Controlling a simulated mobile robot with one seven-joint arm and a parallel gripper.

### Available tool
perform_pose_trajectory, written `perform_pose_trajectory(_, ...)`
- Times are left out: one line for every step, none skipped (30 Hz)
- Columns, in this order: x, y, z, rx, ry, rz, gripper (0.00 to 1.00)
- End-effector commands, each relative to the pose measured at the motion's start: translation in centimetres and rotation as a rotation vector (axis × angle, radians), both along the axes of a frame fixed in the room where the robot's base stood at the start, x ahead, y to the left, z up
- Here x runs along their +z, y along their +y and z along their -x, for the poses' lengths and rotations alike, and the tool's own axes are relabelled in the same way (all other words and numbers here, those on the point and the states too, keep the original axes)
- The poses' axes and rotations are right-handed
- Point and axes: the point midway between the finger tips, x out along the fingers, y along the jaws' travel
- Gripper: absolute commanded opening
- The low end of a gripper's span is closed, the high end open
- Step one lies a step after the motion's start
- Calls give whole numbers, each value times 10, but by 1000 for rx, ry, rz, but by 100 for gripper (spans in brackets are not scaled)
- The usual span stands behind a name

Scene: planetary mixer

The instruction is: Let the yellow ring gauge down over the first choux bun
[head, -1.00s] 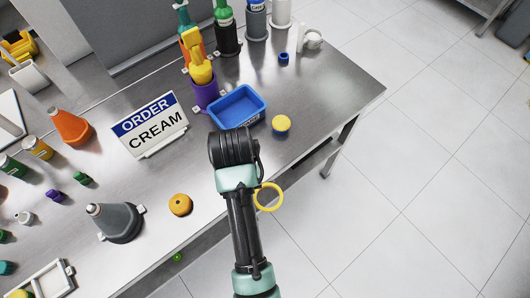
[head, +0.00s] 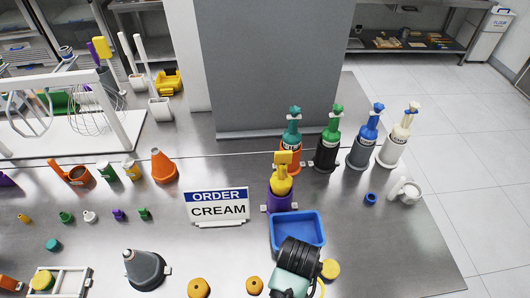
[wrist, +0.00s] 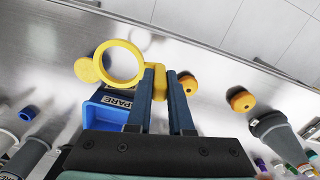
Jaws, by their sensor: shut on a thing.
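The yellow ring gauge (wrist: 138,76) is in my gripper (wrist: 161,76), whose two dark fingers are shut on its small side tab. The ring is empty and held above the steel table; its edge overlaps a round yellow-topped piece (wrist: 86,69) in the wrist view. That piece (head: 331,270) stands right of my arm in the head view. Two orange-brown buns (wrist: 188,85) (wrist: 241,99) stand to the right of the fingers in the wrist view. They also show at the front of the head view (head: 199,288) (head: 254,285). I cannot tell which is the first bun. My arm hides the fingers in the head view.
A blue tray (head: 276,239) sits beside my arm. Behind it stand a purple holder (head: 281,201) and several bottles (head: 328,145). The order sign (head: 217,206) and a grey cone (head: 145,268) stand to the left. Bare table lies right of the yellow-topped piece.

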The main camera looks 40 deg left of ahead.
Motion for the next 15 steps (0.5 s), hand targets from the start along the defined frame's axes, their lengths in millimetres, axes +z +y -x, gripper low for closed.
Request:
perform_pose_trajectory(12,17,15,157,9,1,0)
perform_pose_trajectory(12,25,22,247,10,1,0)
perform_pose_trajectory(12,36,31,361,10,-1,0)
perform_pose_trajectory(11,43,38,439,12,-3,0)
perform_pose_trajectory(11,50,45,511,13,-4,0)
perform_pose_trajectory(10,57,53,595,13,-6,0)
perform_pose_trajectory(10,62,58,652,13,-8,0)
perform_pose_trajectory(9,65,63,701,14,-9,0)
perform_pose_trajectory(8,70,68,755,14,-11,0)
perform_pose_trajectory(8,72,72,788,14,-12,0)
perform_pose_trajectory(7,74,74,814,14,-13,0)
perform_pose_trajectory(6,76,77,840,14,-14,0)
perform_pose_trajectory(6,77,78,853,13,-14,0)
perform_pose_trajectory(5,78,78,861,12,-15,0)
perform_pose_trajectory(5,78,79,867,12,-15,0)
